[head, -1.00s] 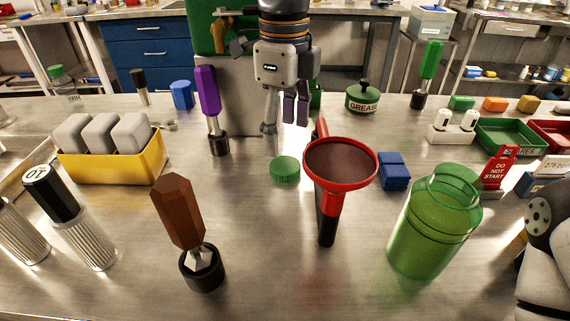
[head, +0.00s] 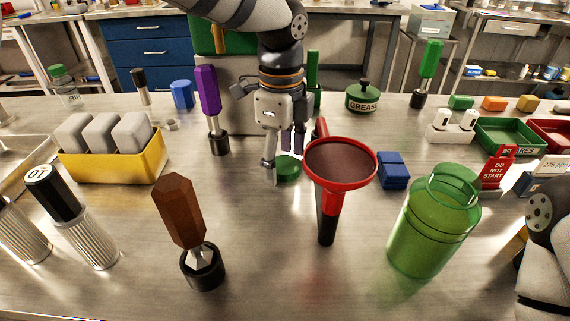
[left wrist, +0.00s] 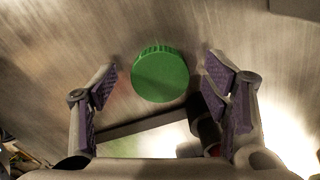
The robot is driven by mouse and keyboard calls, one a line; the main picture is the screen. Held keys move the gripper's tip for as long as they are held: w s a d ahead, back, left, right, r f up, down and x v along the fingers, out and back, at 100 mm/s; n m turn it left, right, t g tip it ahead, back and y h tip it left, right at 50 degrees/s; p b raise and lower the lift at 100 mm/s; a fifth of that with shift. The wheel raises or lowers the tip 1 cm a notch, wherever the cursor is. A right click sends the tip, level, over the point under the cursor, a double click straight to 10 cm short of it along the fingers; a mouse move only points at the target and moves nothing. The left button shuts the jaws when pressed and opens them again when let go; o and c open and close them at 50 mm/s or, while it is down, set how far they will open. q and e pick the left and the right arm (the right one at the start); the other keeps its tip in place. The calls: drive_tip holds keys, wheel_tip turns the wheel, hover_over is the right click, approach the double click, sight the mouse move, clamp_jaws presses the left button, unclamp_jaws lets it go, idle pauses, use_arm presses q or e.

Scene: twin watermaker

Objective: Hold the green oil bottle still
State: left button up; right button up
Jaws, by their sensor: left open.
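The green oil bottle (head: 430,235) stands upright and open-topped at the right front of the bench. No gripper touches it. A green round cap (head: 289,169) lies flat near the bench middle, partly hidden by my left gripper (head: 281,160). In the left wrist view, the cap (left wrist: 160,75) sits between the two spread purple-padded fingers of the left gripper (left wrist: 161,85), with gaps on both sides. The left gripper is open and empty. Part of my right arm shows at the lower right, but its gripper does not.
A red funnel (head: 340,165) stands just right of the left gripper, left of the bottle. A blue block (head: 393,170) and a red do-not-start sign (head: 497,166) are near the bottle. A brown-handled tool (head: 180,210) stands front left. Bench between it and the funnel is clear.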

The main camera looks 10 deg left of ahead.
use_arm(q)
drive_tip(key=c, duration=0.8)
drive_tip(key=shift+r, duration=0.65)
drive_tip(key=s, duration=0.2)
drive_tip(key=s+d+r, duration=0.1)
drive_tip(key=s, duration=0.1)
drive_tip(key=shift+p, duration=0.35)
wheel_tip(320, 180, up, 13)
drive_tip(key=shift+f, duration=0.15)
drive_tip(key=shift+a, duration=0.1)
